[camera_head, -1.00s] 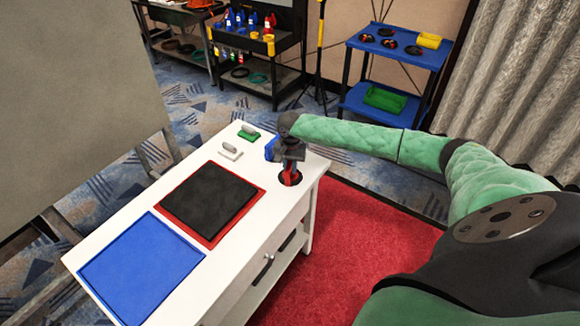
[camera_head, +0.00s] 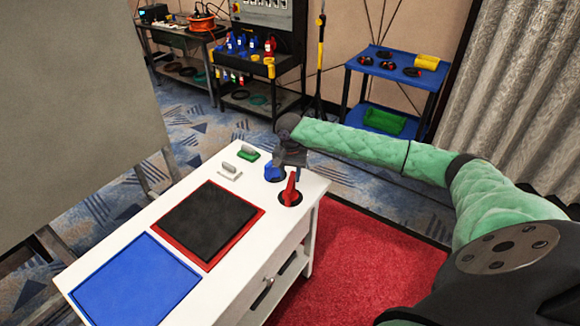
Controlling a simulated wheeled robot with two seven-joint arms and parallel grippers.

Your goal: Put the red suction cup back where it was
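The red suction cup (camera_head: 290,187) stands on the white table's back right corner, its red handle upright over a dark round base. A blue suction cup (camera_head: 272,172) stands just left of it. My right gripper (camera_head: 290,158) hangs just above the red handle and behind it in the picture. It appears open and holds nothing; its fingertips are dark and small, and any gap to the handle is hard to judge. My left gripper is not in view.
The white table (camera_head: 228,262) also carries a black panel in a red frame (camera_head: 207,220), a blue mat (camera_head: 135,282), and green (camera_head: 248,153) and white (camera_head: 229,171) handled pieces. A blue shelf (camera_head: 398,75) and a tool bench (camera_head: 262,85) stand behind. A grey panel blocks the left.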

